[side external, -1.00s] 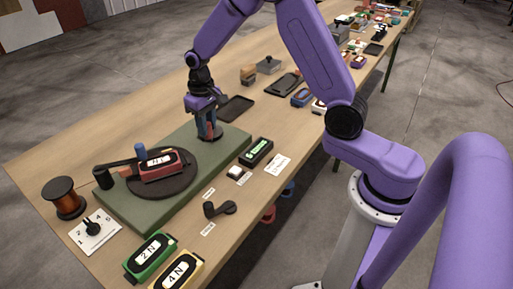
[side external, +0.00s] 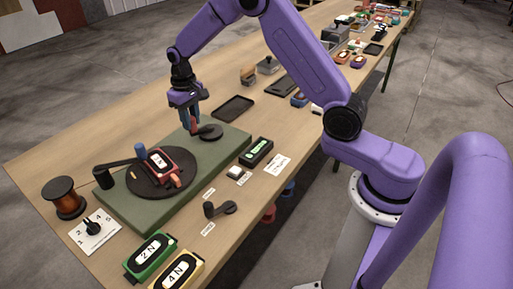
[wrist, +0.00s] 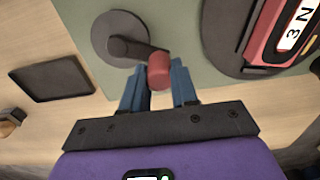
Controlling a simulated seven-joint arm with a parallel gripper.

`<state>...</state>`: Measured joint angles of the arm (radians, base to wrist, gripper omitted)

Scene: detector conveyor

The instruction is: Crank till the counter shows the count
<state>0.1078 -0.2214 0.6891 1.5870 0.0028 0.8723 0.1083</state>
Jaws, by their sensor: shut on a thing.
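The crank is a dark disc (side external: 211,132) with a short arm and a red knob (wrist: 159,71), on the right part of the green base (side external: 150,205). My gripper (wrist: 158,88) is shut on the red knob, with a blue finger on either side; it also shows in the side view (side external: 190,127). The counter (side external: 257,152) is a black box with a lit green display, in front of the base; its digits are too small to read.
A blue-topped post (side external: 140,150) and a black arm stand by the turntable. A copper spool (side external: 66,197), a numbered dial plate (side external: 92,232), and green (side external: 150,254) and yellow modules (side external: 177,272) lie left and front. A dark tray (side external: 234,106) lies behind the base.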

